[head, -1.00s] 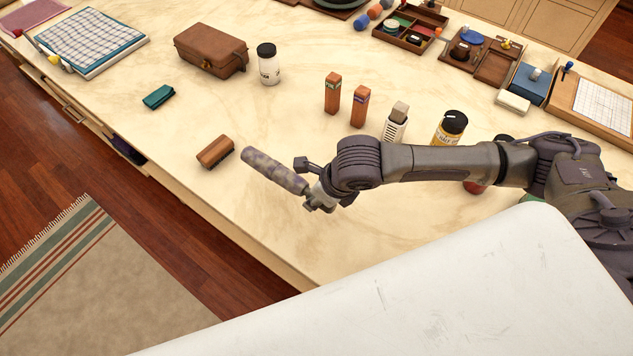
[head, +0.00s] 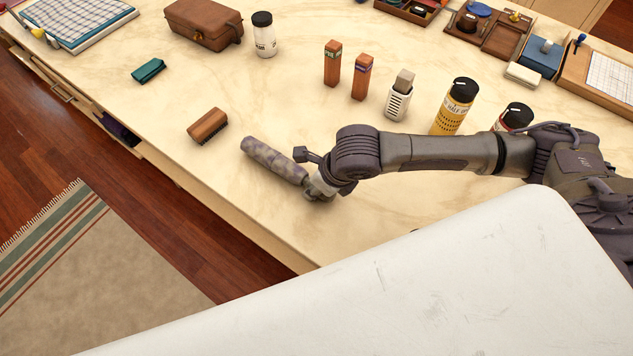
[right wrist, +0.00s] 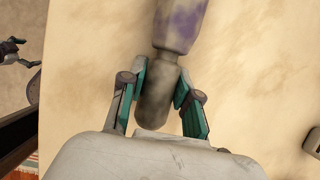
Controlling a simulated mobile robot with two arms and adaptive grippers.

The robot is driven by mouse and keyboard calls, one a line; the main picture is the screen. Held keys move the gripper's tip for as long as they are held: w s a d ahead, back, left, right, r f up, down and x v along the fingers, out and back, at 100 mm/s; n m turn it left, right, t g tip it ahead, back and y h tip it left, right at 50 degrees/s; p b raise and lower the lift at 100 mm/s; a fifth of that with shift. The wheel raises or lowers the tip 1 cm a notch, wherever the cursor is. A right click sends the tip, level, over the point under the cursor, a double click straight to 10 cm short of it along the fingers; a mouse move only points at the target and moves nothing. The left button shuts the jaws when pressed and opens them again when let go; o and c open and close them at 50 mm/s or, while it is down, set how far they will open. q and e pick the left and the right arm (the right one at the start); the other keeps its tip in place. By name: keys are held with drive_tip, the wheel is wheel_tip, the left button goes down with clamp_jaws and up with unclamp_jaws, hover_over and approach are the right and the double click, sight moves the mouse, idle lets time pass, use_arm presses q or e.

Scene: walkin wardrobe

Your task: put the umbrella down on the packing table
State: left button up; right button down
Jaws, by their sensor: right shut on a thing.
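The folded umbrella (head: 272,160), patterned in grey and purple, is over the near part of the pale packing table (head: 330,135). My right gripper (head: 318,188) is shut on its narrow handle end. In the right wrist view, my right gripper's teal fingers (right wrist: 160,98) lie on both sides of the dark handle (right wrist: 154,105), and the umbrella's purple-blotched body (right wrist: 181,22) points away over the tabletop. I cannot tell whether the umbrella touches the table.
A wooden brush (head: 207,126) lies just left of the umbrella's far tip. A teal item (head: 149,71), brown case (head: 204,24), white jar (head: 264,35) and several upright bottles and blocks stand farther back. Bare tabletop surrounds the umbrella; the table's front edge is close.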

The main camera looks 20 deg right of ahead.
drive_tip(key=c, duration=0.8)
unclamp_jaws()
drive_tip(key=shift+o, duration=0.3)
wheel_tip(320, 180, up, 7)
drive_tip(key=p, duration=0.8)
drive_tip(key=shift+r, duration=0.1)
